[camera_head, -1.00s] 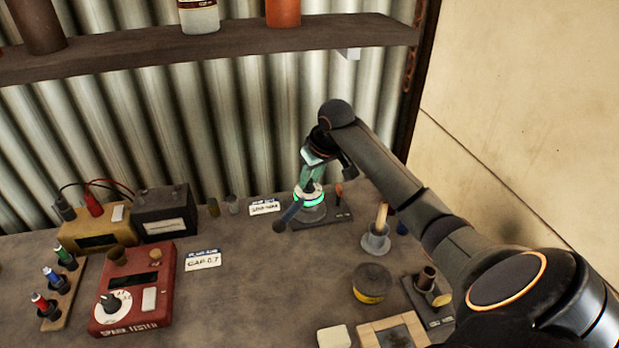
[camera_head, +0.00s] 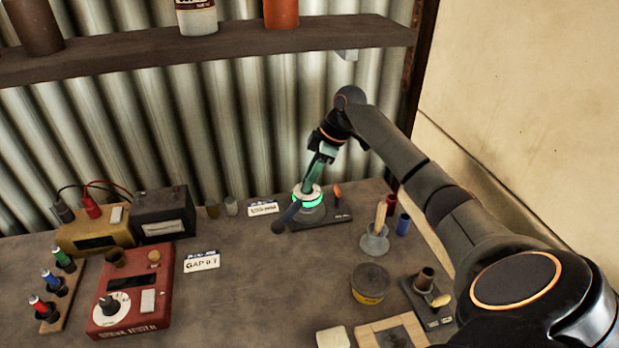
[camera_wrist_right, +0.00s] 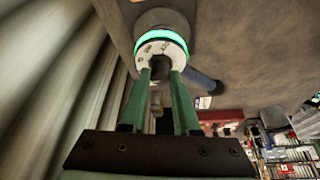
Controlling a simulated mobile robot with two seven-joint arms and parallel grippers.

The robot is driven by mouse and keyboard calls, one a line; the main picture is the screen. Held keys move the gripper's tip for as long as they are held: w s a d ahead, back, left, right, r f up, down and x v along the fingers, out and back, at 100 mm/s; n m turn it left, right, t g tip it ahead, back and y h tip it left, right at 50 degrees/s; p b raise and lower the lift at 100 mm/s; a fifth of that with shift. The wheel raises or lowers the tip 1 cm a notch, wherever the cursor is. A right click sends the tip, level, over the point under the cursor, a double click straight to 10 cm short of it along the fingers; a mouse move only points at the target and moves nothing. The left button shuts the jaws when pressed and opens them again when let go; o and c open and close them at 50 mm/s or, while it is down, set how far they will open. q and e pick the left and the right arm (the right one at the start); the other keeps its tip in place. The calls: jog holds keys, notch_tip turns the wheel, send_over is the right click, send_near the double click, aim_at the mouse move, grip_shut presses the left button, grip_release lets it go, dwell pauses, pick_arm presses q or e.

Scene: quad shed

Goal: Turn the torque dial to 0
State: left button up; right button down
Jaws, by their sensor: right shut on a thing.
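The torque dial (camera_head: 307,195) has a white scale face and a glowing green ring, and stands on a dark base at the back of the bench. It also shows in the right wrist view (camera_wrist_right: 160,40), with its scale marks too small to read. My right gripper (camera_head: 312,183) reaches down onto it from above, tilted. In the right wrist view its green fingers (camera_wrist_right: 161,72) are shut on the dial's dark centre knob (camera_wrist_right: 160,66). The fingers partly hide the knob, and its setting cannot be read. My left gripper is not in view.
A dark handle (camera_head: 291,212) sticks out left of the dial, and a small orange-topped lever (camera_head: 338,191) stands right of it. A red tester (camera_head: 133,290) with its own white dial sits front left. A shelf (camera_head: 230,44) hangs above.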

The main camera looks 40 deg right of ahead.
jog(key=shift+w+r+n+g+y, duration=0.1)
jog(key=shift+n+g+y, duration=0.25)
jog(key=shift+n, duration=1.25)
jog(key=c, duration=0.6)
grip_release()
jog(key=shift+g, duration=0.25)
jog(key=shift+c, duration=0.2)
jog(key=v, duration=0.7)
jog(key=shift+r+b, duration=0.2)
jog(key=shift+b, duration=0.2)
jog(key=shift+d, duration=0.1)
